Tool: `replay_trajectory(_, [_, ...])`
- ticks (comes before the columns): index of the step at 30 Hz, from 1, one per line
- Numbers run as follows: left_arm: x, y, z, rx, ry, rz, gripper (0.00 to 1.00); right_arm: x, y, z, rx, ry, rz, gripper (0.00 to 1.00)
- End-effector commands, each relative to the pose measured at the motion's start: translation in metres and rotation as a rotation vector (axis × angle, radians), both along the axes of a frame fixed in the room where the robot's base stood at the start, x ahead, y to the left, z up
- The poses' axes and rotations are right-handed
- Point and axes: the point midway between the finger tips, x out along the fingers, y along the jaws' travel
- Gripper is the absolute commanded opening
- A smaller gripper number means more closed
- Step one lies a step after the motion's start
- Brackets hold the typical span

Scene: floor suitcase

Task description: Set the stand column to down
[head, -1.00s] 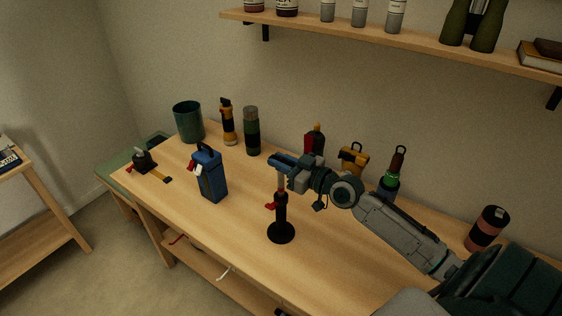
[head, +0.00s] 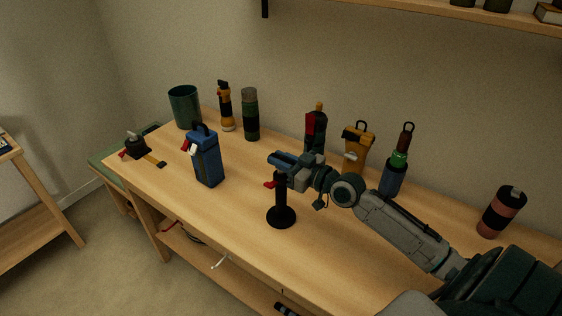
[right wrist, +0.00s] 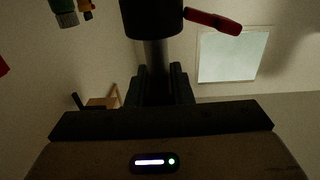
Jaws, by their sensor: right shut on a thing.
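The stand (head: 281,216) stands upright on the wooden table, with a round black base, a black lower tube and a red lever (head: 270,184) near the tube's top. My right gripper (head: 281,163) is shut around the column just above the black tube and hides the column's top in the head view. Almost none of the grey inner column shows there. In the right wrist view the dark column (right wrist: 155,58) runs between the fingers, with the black collar (right wrist: 152,16) and red lever (right wrist: 213,20) close by. My left gripper is not in view.
A blue lantern-like box (head: 207,160) stands left of the stand. Along the back are a green cup (head: 184,107), flashlights, a dark bottle (head: 315,130), a yellow lamp (head: 356,148) and a green bottle (head: 397,160). A striped can (head: 501,212) stands at right. The table's front is clear.

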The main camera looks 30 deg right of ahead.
Motion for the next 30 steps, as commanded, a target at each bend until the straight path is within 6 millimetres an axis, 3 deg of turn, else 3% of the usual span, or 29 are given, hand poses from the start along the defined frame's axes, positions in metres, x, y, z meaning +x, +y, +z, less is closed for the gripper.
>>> replay_trajectory(11, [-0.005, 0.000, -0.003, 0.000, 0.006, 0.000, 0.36, -0.001, -0.001, -0.008, 0.000, 0.013, -0.001, 0.00])
replay_trajectory(12, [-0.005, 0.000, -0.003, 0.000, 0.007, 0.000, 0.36, -0.001, -0.001, -0.008, 0.000, 0.013, -0.002, 0.28])
replay_trajectory(15, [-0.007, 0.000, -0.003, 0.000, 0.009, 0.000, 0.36, -0.001, -0.001, -0.007, 0.000, 0.011, -0.002, 0.42])
replay_trajectory(24, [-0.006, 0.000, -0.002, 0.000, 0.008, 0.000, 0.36, -0.002, -0.001, -0.005, -0.001, 0.007, -0.001, 0.42])
replay_trajectory(30, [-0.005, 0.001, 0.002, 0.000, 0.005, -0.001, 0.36, -0.017, -0.008, -0.005, -0.008, 0.009, -0.002, 0.42])
